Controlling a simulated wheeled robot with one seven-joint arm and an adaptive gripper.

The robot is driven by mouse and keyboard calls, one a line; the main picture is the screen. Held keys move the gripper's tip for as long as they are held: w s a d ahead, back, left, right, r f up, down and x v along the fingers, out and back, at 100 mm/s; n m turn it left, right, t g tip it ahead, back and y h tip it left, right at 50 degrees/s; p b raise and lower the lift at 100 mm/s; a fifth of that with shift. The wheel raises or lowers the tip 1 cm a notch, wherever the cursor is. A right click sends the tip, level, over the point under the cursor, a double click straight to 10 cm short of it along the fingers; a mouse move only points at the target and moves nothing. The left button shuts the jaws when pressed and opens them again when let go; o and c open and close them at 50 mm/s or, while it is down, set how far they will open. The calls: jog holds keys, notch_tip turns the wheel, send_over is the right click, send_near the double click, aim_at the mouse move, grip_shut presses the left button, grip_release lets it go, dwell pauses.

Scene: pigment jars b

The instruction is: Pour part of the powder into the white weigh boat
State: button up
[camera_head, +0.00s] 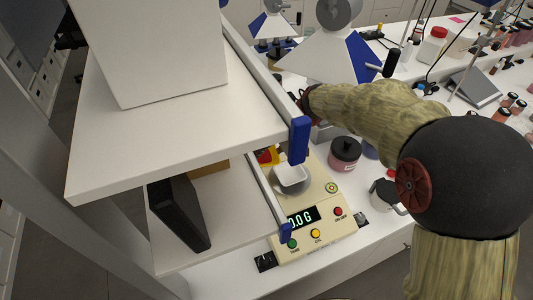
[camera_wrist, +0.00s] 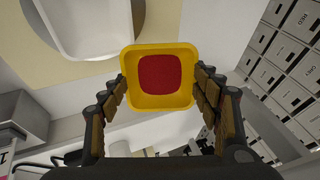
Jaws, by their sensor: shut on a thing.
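The white weigh boat (camera_head: 291,178) sits on the pan of a cream scale (camera_head: 318,229) whose green display appears to read 0.0 G. It also shows at the top left of the wrist view (camera_wrist: 90,22). A yellow square dish (camera_wrist: 158,116) with red powder (camera_wrist: 159,76) inside is between the fingers of my gripper (camera_wrist: 159,88), which is shut on it. In the head view a small part of the yellow dish and red powder (camera_head: 266,156) shows behind the weigh boat's left side. My fingers are hidden there by a white shelf and blue clamp.
A white shelf (camera_head: 180,130) with a blue-ended rail (camera_head: 299,140) overhangs the scale's left side. Several jars and a tablet stand at the back right.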

jog(key=shift+s+d+r+t+y+b, duration=0.2)
jog(key=shift+d+y+b, duration=0.2)
jog(key=shift+b, duration=1.4)
jog(key=shift+s+d+r+t+y+b, duration=0.1)
jog(key=shift+d+t+y+b, duration=0.3)
jog(key=shift+b, duration=1.35)
jog(key=shift+s+d+r+t+y+b, duration=0.15)
jog(key=shift+y+b, duration=0.45)
jog(key=shift+b, duration=1.35)
jog(key=shift+s+d+r+t+y+b, duration=0.1)
jog(key=shift+d+r+y+b, duration=0.35)
jog(key=shift+b, duration=1.5)
jog(key=shift+s+d+f+t+y+b, duration=0.15)
jog(key=shift+y+b, duration=0.6)
jog(key=shift+b, duration=1.2)
